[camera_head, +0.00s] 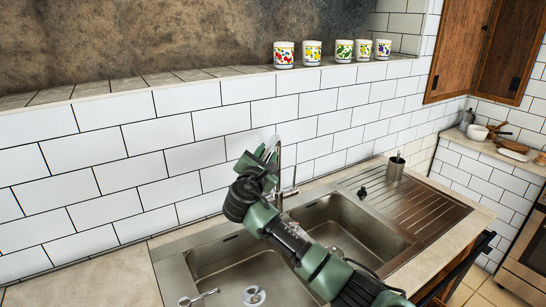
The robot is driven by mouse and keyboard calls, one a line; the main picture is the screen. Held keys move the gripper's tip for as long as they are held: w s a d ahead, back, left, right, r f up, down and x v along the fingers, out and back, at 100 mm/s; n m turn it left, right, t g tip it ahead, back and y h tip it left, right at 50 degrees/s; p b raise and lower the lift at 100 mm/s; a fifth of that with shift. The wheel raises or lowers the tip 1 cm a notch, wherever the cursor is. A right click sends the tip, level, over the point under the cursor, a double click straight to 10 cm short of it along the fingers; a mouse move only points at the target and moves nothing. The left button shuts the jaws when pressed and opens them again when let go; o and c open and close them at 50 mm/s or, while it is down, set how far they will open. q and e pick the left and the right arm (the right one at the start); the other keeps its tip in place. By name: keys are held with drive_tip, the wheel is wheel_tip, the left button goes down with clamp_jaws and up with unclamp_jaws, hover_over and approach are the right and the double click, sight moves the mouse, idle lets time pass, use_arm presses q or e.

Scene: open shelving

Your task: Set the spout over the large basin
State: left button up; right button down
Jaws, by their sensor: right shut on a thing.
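A double steel sink (172,262) is set in the counter below the tiled wall. One basin (212,258) is at the left and another basin (362,222) at the right; my arm crosses between them, so I cannot tell which is larger. The thin metal faucet spout (279,186) rises behind the sink, and its upper part is at my right gripper (268,152). That gripper is shut on the spout. The spout's outlet is hidden, so I cannot tell which basin it points over. My left gripper is not in view.
A ribbed drainboard (420,205) with a metal cup (396,168) lies right of the basins. A ledge above holds several mugs (312,53). A wooden cabinet (462,50) hangs at right. The counter left of the sink (115,282) is clear.

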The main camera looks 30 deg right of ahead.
drive_tip(key=shift+w+a+f, duration=0.1)
drive_tip(key=shift+a+f, duration=0.05)
drive_tip(key=shift+f, duration=0.15)
drive_tip(key=c, duration=1.2)
unclamp_jaws()
drive_tip(key=shift+w, duration=0.15)
drive_tip(key=b+v, duration=0.2)
drive_tip(key=v, duration=0.5)
drive_tip(key=shift+a, duration=0.1)
drive_tip(key=shift+s+a, duration=0.2)
drive_tip(key=shift+s, duration=0.1)
